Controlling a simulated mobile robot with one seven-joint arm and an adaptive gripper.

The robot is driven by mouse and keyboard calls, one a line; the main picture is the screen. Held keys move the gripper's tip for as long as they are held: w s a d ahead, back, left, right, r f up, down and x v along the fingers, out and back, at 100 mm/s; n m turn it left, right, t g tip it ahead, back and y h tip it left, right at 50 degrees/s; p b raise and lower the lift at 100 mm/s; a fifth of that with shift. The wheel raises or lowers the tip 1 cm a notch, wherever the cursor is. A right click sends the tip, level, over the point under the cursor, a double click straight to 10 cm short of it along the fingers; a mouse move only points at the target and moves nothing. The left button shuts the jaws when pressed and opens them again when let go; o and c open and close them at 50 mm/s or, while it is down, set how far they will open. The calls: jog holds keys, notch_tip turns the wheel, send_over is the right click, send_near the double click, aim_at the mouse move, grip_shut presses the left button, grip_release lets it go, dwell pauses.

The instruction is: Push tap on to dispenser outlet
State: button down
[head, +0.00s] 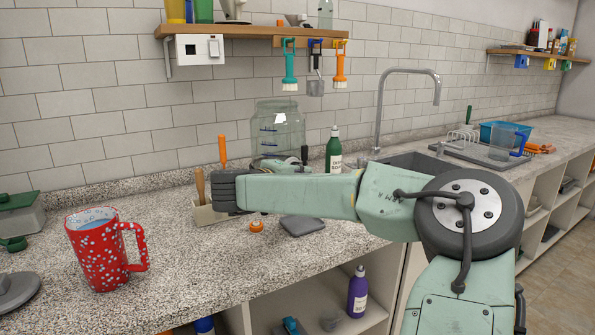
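The dispenser appears to be the large clear glass jar (278,128) with blue marks, upright at the back of the counter against the tiled wall. Its lower part and any outlet are hidden behind my arm. I cannot make out a tap for certain; a small orange piece (257,227) lies on the counter in front of my arm. My arm reaches in from the right and folds back at a dark joint on the left. My wrist shows partly above the forearm, in front of the jar. My gripper's fingers cannot be made out, nor whether they hold anything.
A red speckled mug (102,248) stands at left front. A holder (208,214) with upright handles is beside my arm's dark joint. A green bottle (334,151) stands right of the jar, before the sink faucet (379,110). Brushes hang under the shelf (240,31). The counter's left middle is clear.

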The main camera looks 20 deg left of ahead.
jog(key=shift+a, duration=0.1)
dwell(0.6)
jog(key=c, duration=1.4)
grip_release()
jog(key=shift+o, duration=0.2)
jog(key=shift+w, duration=0.1)
